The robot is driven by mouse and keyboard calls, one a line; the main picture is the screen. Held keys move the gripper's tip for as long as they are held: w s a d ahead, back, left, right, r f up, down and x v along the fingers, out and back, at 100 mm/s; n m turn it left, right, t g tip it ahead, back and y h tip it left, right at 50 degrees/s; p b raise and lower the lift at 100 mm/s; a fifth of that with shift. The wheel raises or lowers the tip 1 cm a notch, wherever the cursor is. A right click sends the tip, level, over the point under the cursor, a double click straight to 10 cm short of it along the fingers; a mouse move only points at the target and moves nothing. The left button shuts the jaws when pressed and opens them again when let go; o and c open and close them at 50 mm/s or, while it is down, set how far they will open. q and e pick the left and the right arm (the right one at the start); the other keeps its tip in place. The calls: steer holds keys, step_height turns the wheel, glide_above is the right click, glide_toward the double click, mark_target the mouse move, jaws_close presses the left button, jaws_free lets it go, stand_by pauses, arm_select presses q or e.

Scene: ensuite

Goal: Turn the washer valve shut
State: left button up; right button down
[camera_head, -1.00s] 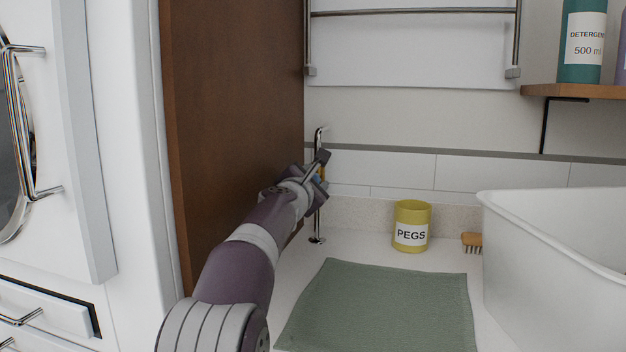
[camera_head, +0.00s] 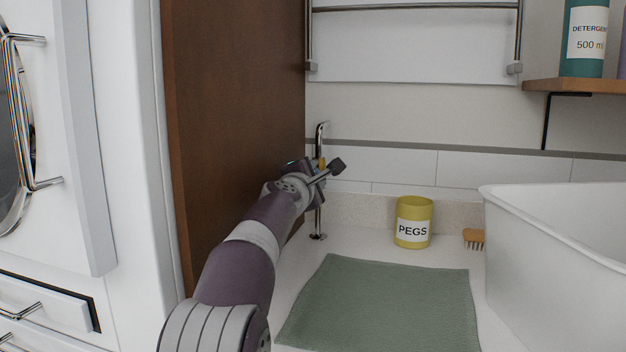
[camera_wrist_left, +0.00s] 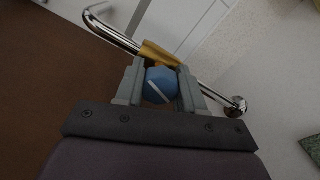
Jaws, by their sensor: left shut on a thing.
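The washer valve is a blue round knob with a white line across it, on a brass body, and it shows in the left wrist view (camera_wrist_left: 160,84). The brass body (camera_wrist_left: 158,54) sits on a chrome pipe (camera_head: 319,222) that stands by the brown panel. My left gripper (camera_wrist_left: 160,90) is shut on the blue knob, one finger on each side. In the wrist view the white line runs slantwise. In the head view my wrist hides the knob, and only a bit of the brass shows. My right gripper is not in view.
A brown panel (camera_head: 230,110) stands close on the left of the arm. On the counter are a green mat (camera_head: 380,300), a yellow PEGS pot (camera_head: 413,222), a brush (camera_head: 474,238) and a white basin (camera_head: 560,260). A detergent bottle (camera_head: 585,38) stands on a shelf above.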

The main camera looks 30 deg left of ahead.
arm_select(q)
steer(key=m+b, duration=0.1)
steer(key=m, duration=0.2)
steer(key=shift+f+m, duration=0.15)
steer(key=shift+m, duration=0.25)
steer(key=m+b, duration=0.1)
steer(key=m, duration=0.2)
steer(key=shift+f+m, duration=0.1)
steer(key=shift+m, duration=0.2)
steer(key=m, duration=0.2)
steer(key=m+b, duration=0.1)
steer(key=m, duration=0.1)
steer(key=m+b, duration=0.1)
steer(key=shift+w+f+m, duration=0.15)
steer(key=shift+f+m, duration=0.1)
steer(key=shift+m, duration=0.15)
steer(key=shift+f+m, duration=0.1)
steer(key=shift+m, duration=0.2)
steer(key=o, duration=1)
steer(key=shift+d, duration=0.1)
steer(key=shift+o, duration=0.2)
steer(key=shift+r, duration=0.2)
